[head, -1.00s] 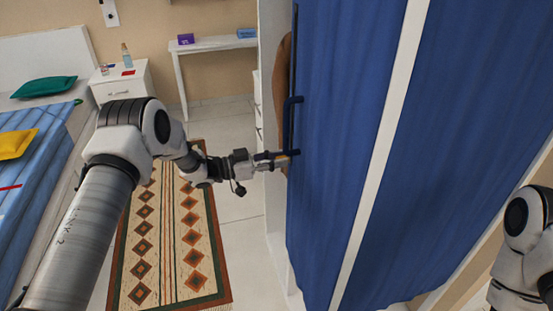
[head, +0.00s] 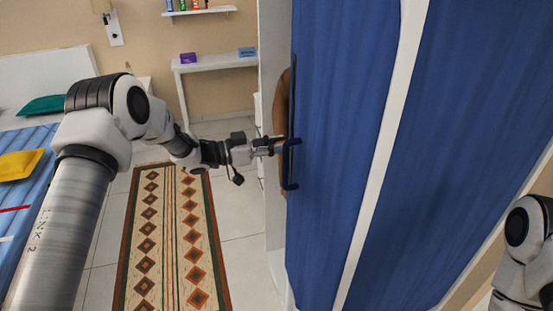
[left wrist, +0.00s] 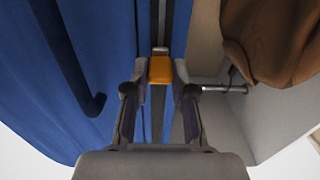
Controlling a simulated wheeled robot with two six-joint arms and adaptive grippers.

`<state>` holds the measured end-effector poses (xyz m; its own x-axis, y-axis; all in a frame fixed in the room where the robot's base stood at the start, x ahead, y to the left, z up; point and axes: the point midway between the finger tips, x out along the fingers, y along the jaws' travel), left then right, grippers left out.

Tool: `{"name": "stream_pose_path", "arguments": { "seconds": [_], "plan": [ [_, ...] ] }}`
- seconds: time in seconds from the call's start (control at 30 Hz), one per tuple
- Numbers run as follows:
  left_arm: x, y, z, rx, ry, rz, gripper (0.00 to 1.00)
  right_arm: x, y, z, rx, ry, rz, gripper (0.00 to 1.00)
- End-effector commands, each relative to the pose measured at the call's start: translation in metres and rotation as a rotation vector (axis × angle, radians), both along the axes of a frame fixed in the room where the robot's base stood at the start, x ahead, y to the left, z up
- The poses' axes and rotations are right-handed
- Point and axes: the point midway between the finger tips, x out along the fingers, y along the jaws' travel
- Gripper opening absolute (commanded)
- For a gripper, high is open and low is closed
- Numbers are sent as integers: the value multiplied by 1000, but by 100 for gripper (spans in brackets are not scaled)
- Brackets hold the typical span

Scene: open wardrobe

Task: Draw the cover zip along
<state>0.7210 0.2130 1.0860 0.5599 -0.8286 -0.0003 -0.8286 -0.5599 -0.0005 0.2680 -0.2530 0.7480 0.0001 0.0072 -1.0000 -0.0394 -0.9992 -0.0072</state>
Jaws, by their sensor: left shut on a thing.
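The blue cover (head: 340,110) hangs over the wardrobe front. A dark zip strip (left wrist: 161,20) runs along it in the left wrist view. An orange zip pull (left wrist: 160,70) sits on this strip, between the fingertips of my left gripper (head: 275,146). That gripper is shut on the pull, and its fingers (left wrist: 160,83) show at either side of it. In the head view the fingers hide the pull. My right gripper is out of view.
A brown garment (left wrist: 275,40) hangs inside, behind the cover's left edge, near a metal rod (left wrist: 225,89). A white strip (head: 384,135) divides the cover. A patterned rug (head: 172,240) lies on open floor left of the wardrobe; a bed (head: 25,215) stands farther left.

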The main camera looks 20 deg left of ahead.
Motion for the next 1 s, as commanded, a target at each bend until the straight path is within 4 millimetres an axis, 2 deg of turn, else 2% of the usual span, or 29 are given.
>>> {"name": "stream_pose_path", "arguments": {
  "seconds": [0.03,0.1,0.3,0.5,0.7,1.0],
  "plan": [
    [0,0,31,-2,-5,1,0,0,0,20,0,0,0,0],
    [1,1,56,-1,-4,2,0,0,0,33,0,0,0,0],
    [0,0,126,-1,-3,1,0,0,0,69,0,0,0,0],
    [0,0,180,-2,-3,1,0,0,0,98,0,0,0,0],
    [0,0,212,-1,-1,1,0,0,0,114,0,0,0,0],
    [0,0,226,-2,-2,1,0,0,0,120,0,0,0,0]
  ]
}}
